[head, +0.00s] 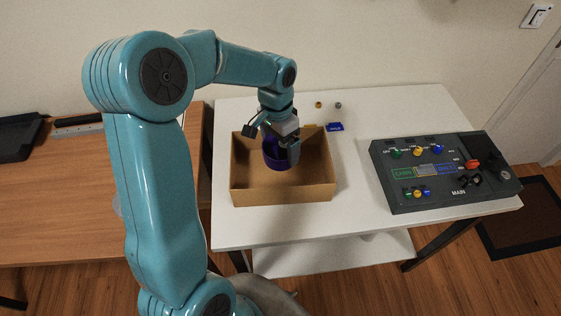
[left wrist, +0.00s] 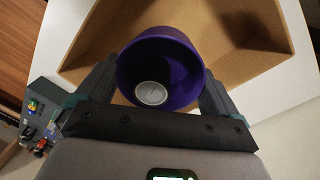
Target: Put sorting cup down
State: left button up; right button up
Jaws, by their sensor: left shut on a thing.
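A purple sorting cup (head: 272,154) is held by my left gripper (head: 284,144) over or inside the open cardboard box (head: 285,193) on the white table. In the left wrist view the cup (left wrist: 181,56) sits between the two fingers of the gripper (left wrist: 160,85), its open mouth facing the camera. A round silver disc (left wrist: 151,93) lies inside the cup at its bottom. The cardboard box (left wrist: 265,57) shows behind the cup. I cannot tell whether the cup touches the box floor. My right gripper is not in view.
A dark control panel (head: 440,180) with coloured knobs stands on the right of the white table (head: 290,226). A small blue item (head: 335,127) and two small round pieces (head: 328,105) lie behind the box. A brown desk (head: 60,190) is at the left.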

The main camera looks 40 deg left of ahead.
pick_arm(q)
jog(key=shift+f, duration=3.6)
jog(key=shift+f, duration=0.2)
jog(key=o, duration=0.7)
jog(key=shift+o, duration=0.2)
jog(key=shift+r, duration=0.35)
jog(key=r, duration=0.8)
jog(key=a+r, duration=0.1)
jog(key=r, duration=0.2)
jog(key=shift+r, duration=0.4)
